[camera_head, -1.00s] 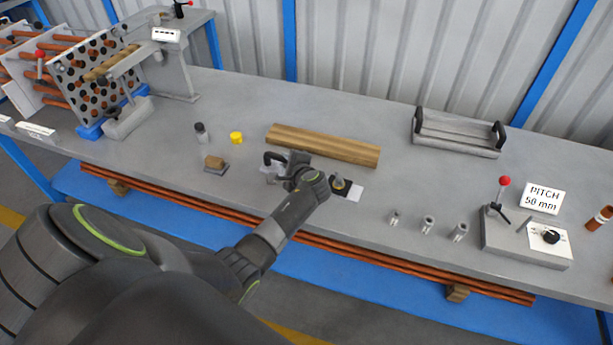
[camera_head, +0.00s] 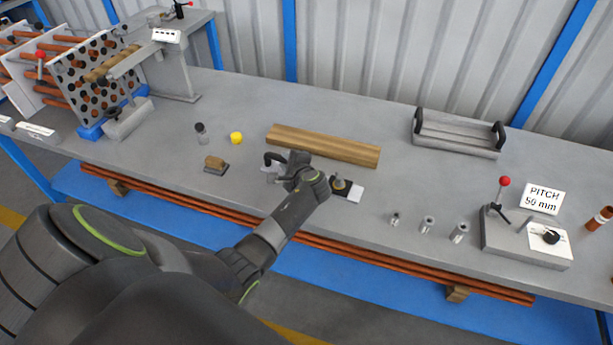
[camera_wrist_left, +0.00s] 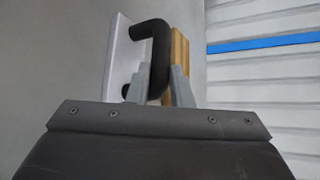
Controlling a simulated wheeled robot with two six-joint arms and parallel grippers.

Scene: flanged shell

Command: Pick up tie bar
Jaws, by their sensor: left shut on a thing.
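My left gripper (camera_head: 283,168) is low over the middle of the bench, just in front of a wooden beam. It is shut on a black bent handle (camera_head: 270,157) fixed to a pale flat piece. In the left wrist view the handle (camera_wrist_left: 159,40) passes between the two grey fingers (camera_wrist_left: 160,88), with the pale piece (camera_wrist_left: 122,58) beside it. My gripper hides much of this piece, and I cannot tell whether it is clear of the bench. A grey bar-like piece with two black handles (camera_head: 457,134) lies at the back right. My right gripper is out of view.
The wooden beam (camera_head: 323,145) lies behind my left gripper. A brush (camera_head: 215,164), a small jar (camera_head: 201,133) and a yellow item (camera_head: 236,138) stand to its left. Several metal sleeves (camera_head: 428,224) and a pitch fixture (camera_head: 525,238) are at right. A tube rack (camera_head: 90,85) is at far left.

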